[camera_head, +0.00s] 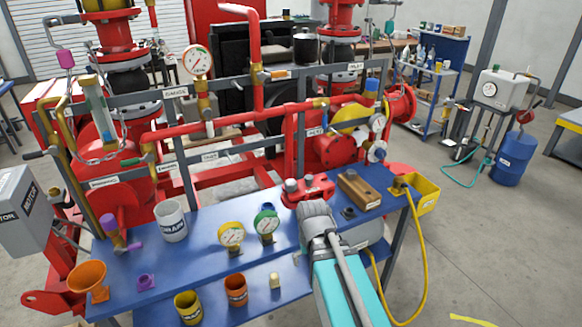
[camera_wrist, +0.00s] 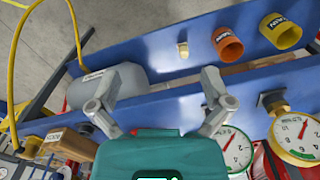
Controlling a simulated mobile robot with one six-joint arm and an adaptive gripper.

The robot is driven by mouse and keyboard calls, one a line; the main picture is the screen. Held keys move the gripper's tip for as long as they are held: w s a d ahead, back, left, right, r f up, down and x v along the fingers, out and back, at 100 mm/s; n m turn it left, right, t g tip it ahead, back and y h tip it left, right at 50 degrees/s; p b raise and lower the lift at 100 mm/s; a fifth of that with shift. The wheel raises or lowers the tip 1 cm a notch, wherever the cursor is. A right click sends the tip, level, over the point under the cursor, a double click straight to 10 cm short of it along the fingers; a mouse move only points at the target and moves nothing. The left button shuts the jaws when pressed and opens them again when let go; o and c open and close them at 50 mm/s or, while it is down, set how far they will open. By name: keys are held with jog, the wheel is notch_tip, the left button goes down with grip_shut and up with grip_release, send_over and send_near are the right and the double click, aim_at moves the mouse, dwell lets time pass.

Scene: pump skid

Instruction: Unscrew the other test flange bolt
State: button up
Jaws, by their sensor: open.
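A red flange block (camera_head: 318,187) sits on the blue bench top, with grey bolt-like parts on its upper side. My arm's grey wrist stands just in front of it and covers part of it, so I cannot tell how each bolt sits. A small dark part (camera_head: 349,213) lies on the bench right of the flange. My gripper (camera_wrist: 160,105) is open and empty in the wrist view, its two grey fingers spread above the bench's edge. Its fingertips cannot be made out in the head view.
A wooden block (camera_head: 359,189) and a yellow bin (camera_head: 425,194) are to the right. A yellow hose (camera_head: 424,265) hangs at the bench's right end. Two gauges (camera_head: 231,234) (camera_head: 266,222) stand left of my wrist. A grey cylinder (camera_wrist: 113,84) lies below the bench edge.

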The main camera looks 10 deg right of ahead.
jog(key=w+r+m+p, duration=0.9)
jog(key=w+r+p, duration=0.15)
jog(key=w, duration=0.45)
notch_tip(320, 180, up, 10)
jog(key=m+p, duration=0.9)
jog(key=m, duration=0.1)
send_over(291, 183)
jog(key=shift+s+f, duration=0.1)
jog(key=shift+f, duration=0.05)
jog(key=shift+f, duration=0.2)
notch_tip(291, 183, down, 14)
jog(key=b, duration=1.3)
jog(key=shift+r+b, duration=0.25)
jog(key=shift+b, duration=0.1)
